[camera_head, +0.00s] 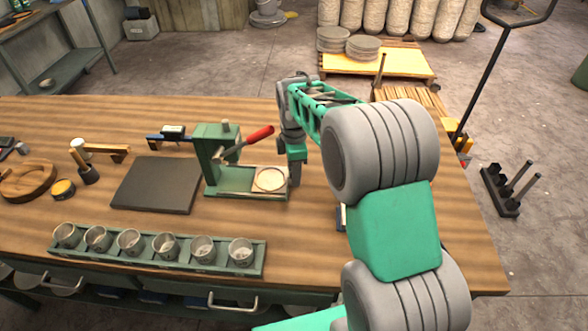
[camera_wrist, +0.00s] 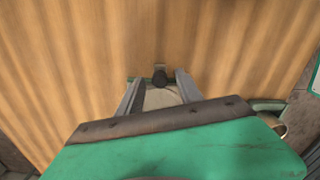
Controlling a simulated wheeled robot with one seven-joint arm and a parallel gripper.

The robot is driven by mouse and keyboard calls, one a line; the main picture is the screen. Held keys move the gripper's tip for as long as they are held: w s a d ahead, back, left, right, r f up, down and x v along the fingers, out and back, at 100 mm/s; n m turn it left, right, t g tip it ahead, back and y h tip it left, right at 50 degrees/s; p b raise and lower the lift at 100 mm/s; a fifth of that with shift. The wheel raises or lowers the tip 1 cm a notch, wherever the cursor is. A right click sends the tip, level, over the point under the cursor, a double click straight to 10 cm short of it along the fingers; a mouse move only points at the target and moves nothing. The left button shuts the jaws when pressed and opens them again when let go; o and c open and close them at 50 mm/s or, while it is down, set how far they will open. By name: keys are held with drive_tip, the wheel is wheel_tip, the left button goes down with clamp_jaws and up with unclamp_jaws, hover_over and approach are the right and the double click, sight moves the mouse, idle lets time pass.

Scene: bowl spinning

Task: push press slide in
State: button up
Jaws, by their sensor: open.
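A green press (camera_head: 222,150) with a red-handled lever (camera_head: 257,135) stands on the wooden table. Its slide (camera_head: 240,185) extends to the right of the press body, with a pale round disc (camera_head: 270,179) on it. My gripper (camera_head: 295,175) is pointing down at the slide's right end. In the wrist view my gripper (camera_wrist: 158,82) is open, with a dark knob (camera_wrist: 160,74) between or just beyond the fingertips. Part of the pale disc (camera_wrist: 162,98) shows between the fingers. My wrist hides much of the slide there, and I cannot tell whether the fingers touch the knob.
A dark flat board (camera_head: 155,185) lies left of the press. A green rack (camera_head: 150,262) with several metal cups runs along the front. A wooden ring (camera_head: 28,182) and mallets (camera_head: 100,152) lie at the left. Bare table (camera_head: 310,240) lies in front of the press.

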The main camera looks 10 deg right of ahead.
drive_tip(key=shift+c, duration=0.4)
clamp_jaws()
idle(0.9)
